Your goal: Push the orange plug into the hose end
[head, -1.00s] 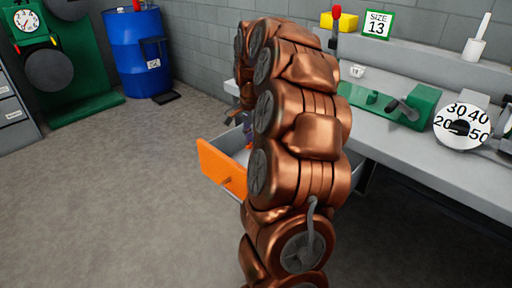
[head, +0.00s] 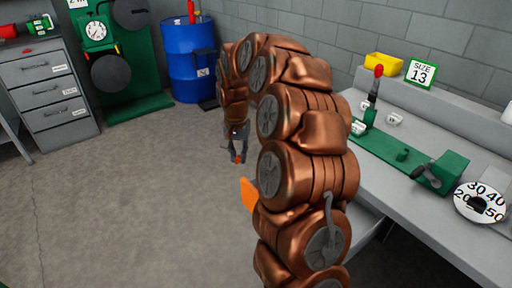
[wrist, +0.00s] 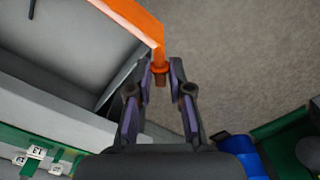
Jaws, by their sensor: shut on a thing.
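My gripper (head: 237,157) hangs over open floor, left of the workbench, pointing down. A small orange plug (wrist: 160,77) sits between its fingertips in the wrist view, and the gripper is shut on it. The plug also shows as an orange spot at the fingertips in the head view (head: 238,159). In the wrist view the plug overlaps the corner of an orange drawer front (wrist: 140,22); I cannot tell whether they touch. I cannot make out the hose end in any view.
The open drawer's orange front (head: 249,194) is partly hidden behind my arm. The workbench (head: 440,225) carries a green fixture (head: 440,172), a dial (head: 480,202) and a yellow bin (head: 384,65). A blue barrel (head: 187,60) and grey cabinet (head: 50,95) stand behind. The left floor is clear.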

